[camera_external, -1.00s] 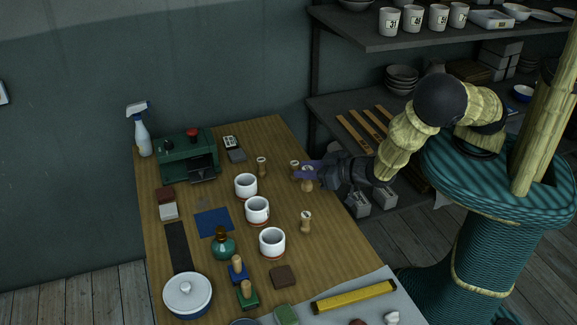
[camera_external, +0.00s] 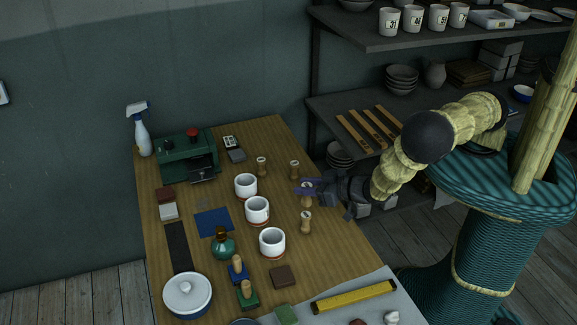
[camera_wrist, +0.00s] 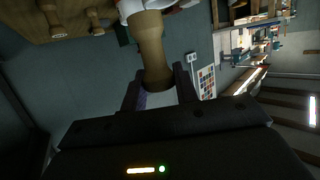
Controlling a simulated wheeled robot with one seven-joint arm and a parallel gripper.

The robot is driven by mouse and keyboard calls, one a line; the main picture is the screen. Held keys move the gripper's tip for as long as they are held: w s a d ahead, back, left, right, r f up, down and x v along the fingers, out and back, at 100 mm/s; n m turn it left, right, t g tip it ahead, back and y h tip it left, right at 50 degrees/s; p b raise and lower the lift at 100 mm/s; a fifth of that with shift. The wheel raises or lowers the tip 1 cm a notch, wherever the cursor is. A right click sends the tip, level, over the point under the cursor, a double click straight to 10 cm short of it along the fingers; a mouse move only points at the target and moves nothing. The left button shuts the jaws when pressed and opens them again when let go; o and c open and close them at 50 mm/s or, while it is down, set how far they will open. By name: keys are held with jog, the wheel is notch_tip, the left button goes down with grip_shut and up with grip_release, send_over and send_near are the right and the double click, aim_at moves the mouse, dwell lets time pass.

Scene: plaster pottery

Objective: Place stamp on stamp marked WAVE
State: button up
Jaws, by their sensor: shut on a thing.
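My gripper (camera_external: 309,187) is shut on a turned wooden stamp (camera_external: 307,200) over the right side of the table. In the wrist view the held stamp (camera_wrist: 151,45) shows large between the two fingers (camera_wrist: 158,88). Another wooden stamp (camera_external: 306,222) stands upright just nearer the camera than the held one. Two more wooden stamps stand farther back, one by the right edge (camera_external: 294,170) and one to its left (camera_external: 262,167). The WAVE marking is not legible on any of them. Whether the held stamp touches the table cannot be told.
Three white mugs (camera_external: 257,211) stand in a row left of the stamps. A blue-based stamp (camera_external: 237,269), a green-based stamp (camera_external: 247,294) and a brown block (camera_external: 283,277) are in front. A shelf (camera_external: 330,115) stands behind on the right.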

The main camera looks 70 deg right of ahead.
aim_at(310, 198)
jog(key=shift+f, duration=0.1)
jog(key=shift+f+p, duration=0.3)
jog(key=shift+f, duration=1.7)
jog(key=shift+f, duration=0.15)
jog(key=o, duration=0.9)
jog(key=shift+o, duration=0.2)
